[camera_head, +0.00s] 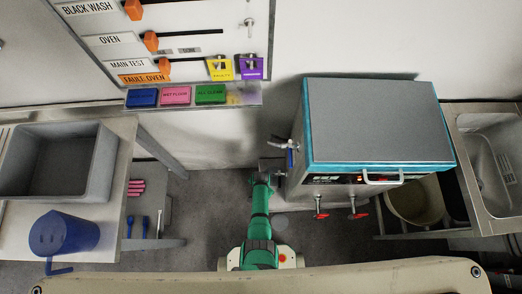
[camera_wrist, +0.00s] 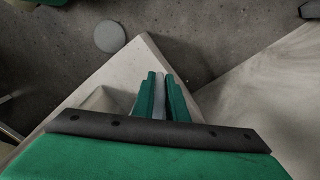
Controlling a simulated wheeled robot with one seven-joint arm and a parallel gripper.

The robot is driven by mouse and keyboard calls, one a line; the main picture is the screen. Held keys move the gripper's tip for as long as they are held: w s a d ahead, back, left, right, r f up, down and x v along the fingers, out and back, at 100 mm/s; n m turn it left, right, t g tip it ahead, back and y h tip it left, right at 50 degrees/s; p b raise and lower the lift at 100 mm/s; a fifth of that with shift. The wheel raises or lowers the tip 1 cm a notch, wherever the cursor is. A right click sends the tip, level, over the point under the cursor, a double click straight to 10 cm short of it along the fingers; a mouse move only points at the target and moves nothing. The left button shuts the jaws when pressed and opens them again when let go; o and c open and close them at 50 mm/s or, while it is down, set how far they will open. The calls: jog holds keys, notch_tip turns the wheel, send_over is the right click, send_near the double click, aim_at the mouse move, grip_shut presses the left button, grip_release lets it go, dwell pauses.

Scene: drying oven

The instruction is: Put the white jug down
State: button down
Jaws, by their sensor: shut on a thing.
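My gripper (camera_wrist: 159,76) shows in the wrist view with its two green fingers close together on a narrow pale strip (camera_wrist: 159,104). The strip fits the white jug's handle, but I cannot clearly make out the jug's body. In the head view my green arm reaches away from me to the left side of the oven. The gripper's end (camera_head: 266,178) is low there, near the oven's front left corner. What it holds is mostly hidden in that view. I cannot tell whether the jug touches any surface.
The grey oven (camera_head: 375,125) with blue trim stands right of my arm. Red valves (camera_head: 321,215) jut below its front. A blue jug (camera_head: 63,234) and grey basin (camera_head: 60,160) occupy the left bench (camera_head: 117,150). A sink (camera_head: 490,155) is far right. Open floor (camera_head: 205,210) lies left of my arm.

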jog(key=shift+f, duration=0.15)
jog(key=c, duration=1.8)
grip_release()
jog(key=shift+o, duration=0.2)
jog(key=shift+w+d+r, duration=0.1)
jog(key=shift+d+r, duration=0.1)
jog(key=shift+r, duration=0.6)
jog(key=r, duration=1)
jog(key=shift+a+r, duration=0.2)
jog(key=shift+r, duration=0.15)
